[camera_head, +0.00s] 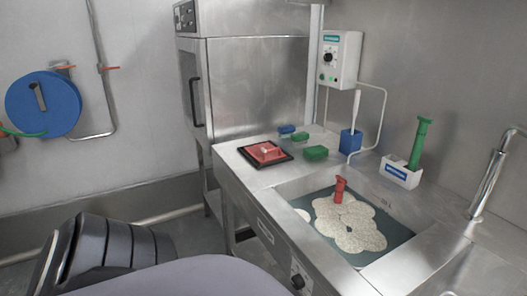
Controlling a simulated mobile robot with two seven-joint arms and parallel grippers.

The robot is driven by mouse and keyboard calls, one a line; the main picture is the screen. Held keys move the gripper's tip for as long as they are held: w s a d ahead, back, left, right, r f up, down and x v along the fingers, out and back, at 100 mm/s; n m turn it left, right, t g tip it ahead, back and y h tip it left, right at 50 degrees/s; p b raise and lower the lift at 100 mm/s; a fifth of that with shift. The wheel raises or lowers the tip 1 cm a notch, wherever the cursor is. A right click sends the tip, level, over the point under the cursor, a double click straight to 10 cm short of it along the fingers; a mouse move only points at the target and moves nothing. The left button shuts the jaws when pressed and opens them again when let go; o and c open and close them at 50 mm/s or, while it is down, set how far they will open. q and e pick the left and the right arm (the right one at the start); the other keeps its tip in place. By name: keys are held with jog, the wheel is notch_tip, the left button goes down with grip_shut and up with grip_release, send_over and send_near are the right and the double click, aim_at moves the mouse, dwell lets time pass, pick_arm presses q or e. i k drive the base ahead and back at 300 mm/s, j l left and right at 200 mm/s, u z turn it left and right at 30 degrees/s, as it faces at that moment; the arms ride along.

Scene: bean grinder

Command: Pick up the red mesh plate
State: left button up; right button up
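A red square plate (265,153) with a dark border lies flat on the left part of the steel counter. A small pale piece sits on its middle. It is the only red plate in view, but its mesh is too small to make out. Neither of my grippers is in view.
Green (316,153) and blue (287,129) blocks lie near the plate. A blue holder (351,141), a white holder (400,172) and a tap (488,180) stand behind. A steel cabinet (258,85) borders the counter.

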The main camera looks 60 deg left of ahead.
aim_at(264, 153)
jog(key=j, duration=0.45)
jog(key=k+j+z, duration=0.1)
jog(key=j, duration=0.35)
jog(key=k+j, duration=0.1)
jog(key=j, duration=0.35)
jog(key=j+z, duration=0.1)
jog(key=j, duration=0.35)
jog(key=k+j, duration=0.15)
jog(key=j, duration=0.25)
jog(key=k+j+z, duration=0.1)
jog(key=j, duration=0.35)
jog(key=k+j, duration=0.1)
jog(key=j, duration=0.35)
jog(key=z, duration=0.05)
